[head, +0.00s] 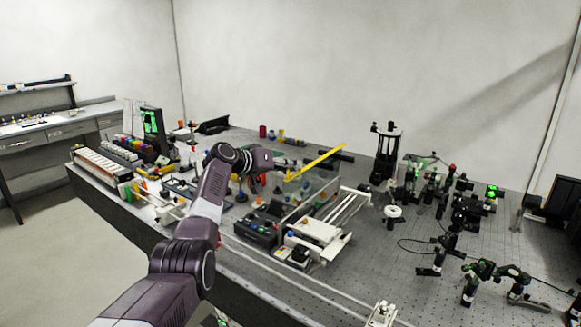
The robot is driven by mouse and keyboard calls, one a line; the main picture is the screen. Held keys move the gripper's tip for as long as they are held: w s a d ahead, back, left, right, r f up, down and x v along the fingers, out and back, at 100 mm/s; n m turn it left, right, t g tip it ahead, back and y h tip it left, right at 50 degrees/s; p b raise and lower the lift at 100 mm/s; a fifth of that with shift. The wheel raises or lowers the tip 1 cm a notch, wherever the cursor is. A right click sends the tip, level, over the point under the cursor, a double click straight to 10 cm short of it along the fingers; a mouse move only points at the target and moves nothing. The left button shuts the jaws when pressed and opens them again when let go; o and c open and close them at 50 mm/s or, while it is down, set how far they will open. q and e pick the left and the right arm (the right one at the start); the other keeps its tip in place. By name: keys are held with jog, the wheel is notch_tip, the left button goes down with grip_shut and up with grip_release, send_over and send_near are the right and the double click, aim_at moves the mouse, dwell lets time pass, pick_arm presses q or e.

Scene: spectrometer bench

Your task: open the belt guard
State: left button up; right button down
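A yellow bar (318,162) slants up to the right near the middle of the bench and looks like the edge of the belt guard. A clear panel (310,203) stands below it, beside a white conveyor-like unit (345,212). I cannot tell exactly how the bar and panel join. My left arm reaches in from the lower left, and its gripper (282,173) is at the lower left end of the yellow bar. The fingers are small and dark here, so I cannot tell whether they touch or grip the bar. My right gripper is not in view.
A dark control box (257,226) sits left of the clear panel. A black column stand (386,155) rises behind, and optical mounts (460,210) crowd the right. Racks of coloured items (118,150) fill the left end.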

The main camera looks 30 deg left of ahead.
pick_arm(q)
jog(key=shift+v, duration=0.85)
jog(key=v, duration=1)
jog(key=shift+s, duration=0.15)
